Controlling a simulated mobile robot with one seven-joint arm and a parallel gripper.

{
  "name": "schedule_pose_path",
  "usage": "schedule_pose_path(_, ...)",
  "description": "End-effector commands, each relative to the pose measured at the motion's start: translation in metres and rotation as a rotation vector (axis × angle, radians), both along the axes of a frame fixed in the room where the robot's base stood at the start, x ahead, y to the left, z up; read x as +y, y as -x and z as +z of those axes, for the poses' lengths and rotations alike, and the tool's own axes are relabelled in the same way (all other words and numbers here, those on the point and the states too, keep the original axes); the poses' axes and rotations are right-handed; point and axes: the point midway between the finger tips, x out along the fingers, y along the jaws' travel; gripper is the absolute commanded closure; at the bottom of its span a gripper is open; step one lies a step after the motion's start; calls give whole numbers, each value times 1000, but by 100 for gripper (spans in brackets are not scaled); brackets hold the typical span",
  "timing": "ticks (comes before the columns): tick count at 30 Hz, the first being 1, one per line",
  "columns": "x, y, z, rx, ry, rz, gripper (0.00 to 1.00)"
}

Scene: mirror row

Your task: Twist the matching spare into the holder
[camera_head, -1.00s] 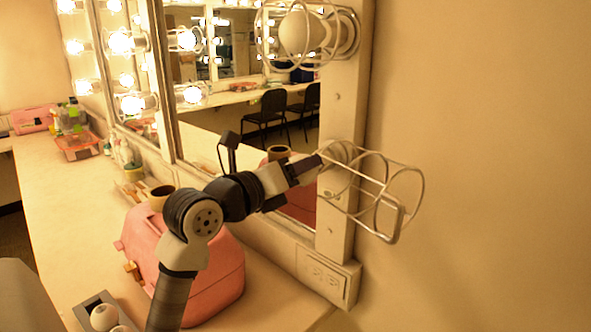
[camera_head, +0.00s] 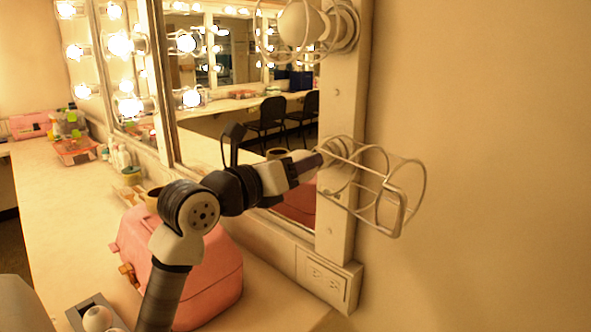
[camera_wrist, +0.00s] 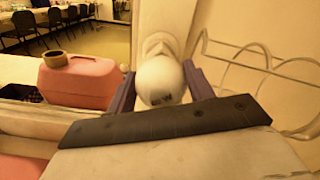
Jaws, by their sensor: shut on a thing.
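My gripper (camera_wrist: 160,88) is shut on a white round bulb (camera_wrist: 158,72), with one dark finger on each side of it. The bulb is in line with the pale holder (camera_wrist: 160,44) on the mirror's post, and its far end meets or nearly meets the holder. I cannot tell whether its base is inside. In the head view my gripper (camera_head: 318,160) reaches the lower holder (camera_head: 336,147) from the left, and the bulb is hidden there. The holder's wire cage (camera_head: 402,205) hangs open to the right; it also shows in the wrist view (camera_wrist: 268,72).
Above, another caged holder bears a white unlit bulb (camera_head: 299,24). A grey tray (camera_head: 78,314) with white spare bulbs lies on the counter at lower left. A pink case (camera_head: 215,285) stands below my arm. An outlet box (camera_head: 328,278) is under the post. The right wall is bare.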

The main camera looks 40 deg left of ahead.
Motion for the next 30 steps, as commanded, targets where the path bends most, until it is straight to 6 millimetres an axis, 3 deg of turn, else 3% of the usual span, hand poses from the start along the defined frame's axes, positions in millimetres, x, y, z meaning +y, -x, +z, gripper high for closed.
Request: schedule_pose_path(30, -1, 0, 1, -16, -197, 0, 64)
